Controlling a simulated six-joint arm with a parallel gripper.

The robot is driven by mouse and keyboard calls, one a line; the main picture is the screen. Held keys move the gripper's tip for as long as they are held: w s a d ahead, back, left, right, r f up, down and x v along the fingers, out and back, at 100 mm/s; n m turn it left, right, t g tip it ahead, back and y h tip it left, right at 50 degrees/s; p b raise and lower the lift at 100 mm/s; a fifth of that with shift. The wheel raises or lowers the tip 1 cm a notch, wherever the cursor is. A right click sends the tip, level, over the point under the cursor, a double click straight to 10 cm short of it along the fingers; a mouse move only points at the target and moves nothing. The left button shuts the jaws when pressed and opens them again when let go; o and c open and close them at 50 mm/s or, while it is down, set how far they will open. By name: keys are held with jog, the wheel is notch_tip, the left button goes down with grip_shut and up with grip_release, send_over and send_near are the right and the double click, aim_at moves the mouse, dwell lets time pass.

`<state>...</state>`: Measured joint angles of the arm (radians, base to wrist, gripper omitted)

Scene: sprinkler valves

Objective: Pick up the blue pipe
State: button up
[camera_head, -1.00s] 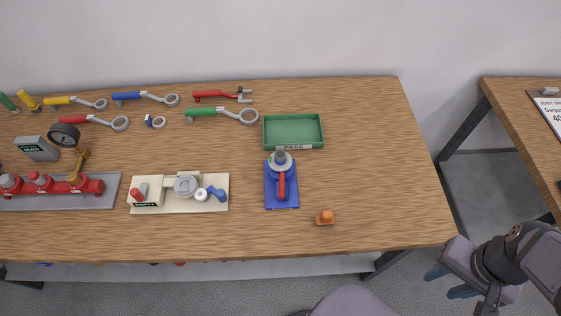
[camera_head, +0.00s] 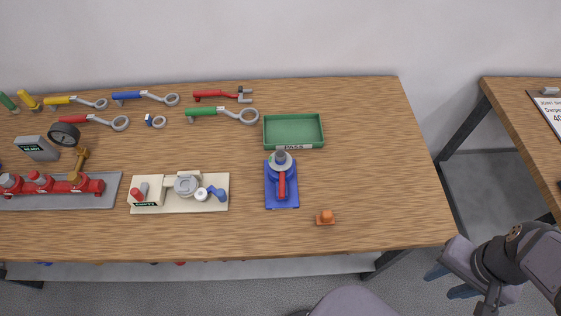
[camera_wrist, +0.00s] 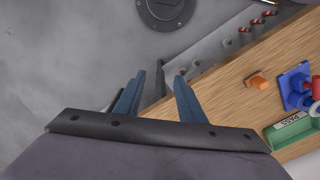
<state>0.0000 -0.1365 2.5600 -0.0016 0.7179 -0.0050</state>
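A small blue bent piece (camera_head: 217,194), which looks like a pipe elbow, lies at the right end of the cream board (camera_head: 222,207), beside a white round part; I cannot tell for sure that it is the blue pipe. My gripper (camera_head: 450,283) is at the lower right of the head view, off the table's front edge and far from that piece. In the wrist view my gripper (camera_wrist: 158,92) has its two blue fingers apart with nothing between them. The blue bent piece is not seen in the wrist view.
A blue stand (camera_head: 291,199) with a red lever, an orange block (camera_head: 325,217) and a green PASS tray (camera_head: 293,147) are right of the cream board. A red-valve manifold (camera_head: 110,200) and gauge stand left. Wrenches (camera_head: 210,112) lie behind. The table's right part is clear.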

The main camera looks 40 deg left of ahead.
jog(key=shift+o, duration=0.6)
jog(key=o, duration=0.5)
